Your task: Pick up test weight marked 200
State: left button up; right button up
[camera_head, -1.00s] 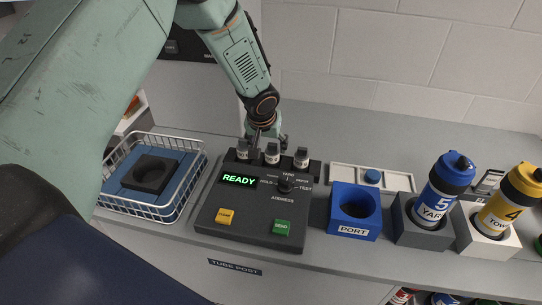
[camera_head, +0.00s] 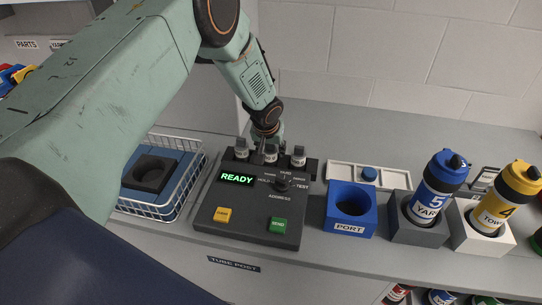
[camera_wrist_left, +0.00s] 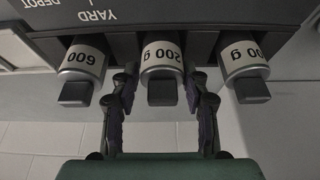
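Three grey weights with dark square tops stand in a row along the back of the black console. The middle one is the test weight marked 200 (camera_head: 271,154); its upside-down "200 g" label also shows in the left wrist view (camera_wrist_left: 162,57). The left weight (camera_head: 241,149) and right weight (camera_head: 298,157) stand on either side, their labels only partly legible. My left gripper (camera_wrist_left: 163,78) is open, with one dark finger on each side of the middle weight. Whether the fingers touch it is unclear. In the head view the gripper (camera_head: 267,133) is just behind that weight. My right gripper is not in view.
The console (camera_head: 248,211) shows a green READY display. A wire basket (camera_head: 186,190) is at its left. A blue PORT block (camera_head: 348,229) and holders with a blue canister (camera_head: 436,188) and yellow canister (camera_head: 508,199) are at its right. A white wall stands behind.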

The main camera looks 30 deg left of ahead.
pick_arm(q)
jog(key=shift+s+a, duration=0.15)
jog(key=shift+a, duration=0.1)
jog(key=c, duration=0.7)
jog(key=shift+d, duration=0.2)
jog(key=shift+c, duration=0.6)
notch_tip(320, 180, up, 9)
jog(key=shift+a+r, duration=0.2)
jog(key=shift+r, duration=0.35)
